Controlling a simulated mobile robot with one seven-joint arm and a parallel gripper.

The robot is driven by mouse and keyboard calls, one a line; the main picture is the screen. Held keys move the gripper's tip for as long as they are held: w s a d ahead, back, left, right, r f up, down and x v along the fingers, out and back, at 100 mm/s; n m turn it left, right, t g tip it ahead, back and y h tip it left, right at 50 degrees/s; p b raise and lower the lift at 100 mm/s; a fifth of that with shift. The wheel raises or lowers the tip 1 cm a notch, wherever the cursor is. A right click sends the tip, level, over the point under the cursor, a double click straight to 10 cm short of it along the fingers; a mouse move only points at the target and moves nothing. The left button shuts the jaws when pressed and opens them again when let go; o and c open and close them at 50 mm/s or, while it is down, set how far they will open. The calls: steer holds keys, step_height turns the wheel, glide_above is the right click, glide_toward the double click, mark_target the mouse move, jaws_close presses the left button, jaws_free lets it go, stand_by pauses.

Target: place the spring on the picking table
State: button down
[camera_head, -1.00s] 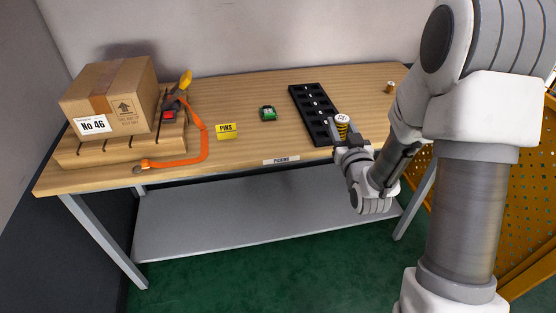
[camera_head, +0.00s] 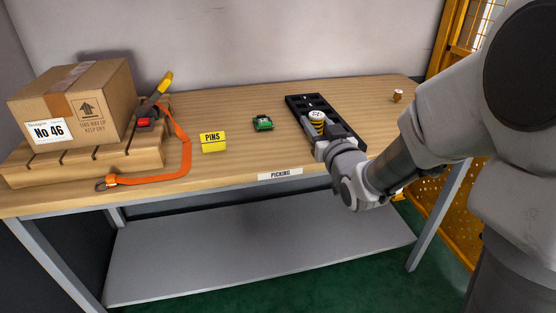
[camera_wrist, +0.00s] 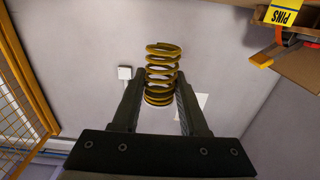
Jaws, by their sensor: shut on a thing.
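The yellow coil spring (camera_wrist: 163,66) stands between the two fingers of my gripper (camera_wrist: 161,90) in the wrist view, and the fingers are shut on it. In the head view my gripper (camera_head: 318,138) holds the spring (camera_head: 317,126) upright, with a white disc-like top showing above it. It is over the front part of the black tray, near the front edge of the picking table (camera_head: 230,178). The head view does not show whether the spring touches the tray or the table. The table's front edge carries a "PICKING" label (camera_head: 280,174).
The black slotted tray (camera_head: 297,99) lies behind my gripper. A green item (camera_head: 262,123), a yellow "PINS" sign (camera_head: 213,143), and an orange strap (camera_head: 184,150) by a boxed pallet (camera_head: 80,162) are to the left. A small brown item (camera_head: 397,95) stands at the back right. Wood between them is bare.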

steer(key=w+a+f, duration=0.1)
steer(key=a, duration=0.2)
steer(key=w+a+f+b, duration=0.1)
steer(key=a+f, duration=0.1)
steer(key=w+a+f+b, duration=0.1)
steer(key=a+f, duration=0.1)
steer(key=a, duration=0.1)
steer(key=shift+a+f, duration=0.25)
steer(key=shift+a, duration=0.05)
steer(key=shift+f+b, duration=0.65)
steer(key=shift+f, duration=1.3)
steer(key=shift+f+b, duration=0.2)
steer(key=shift+b, duration=0.1)
steer(key=shift+c, duration=2.2)
jaws_free()
steer(key=shift+r, duration=0.15)
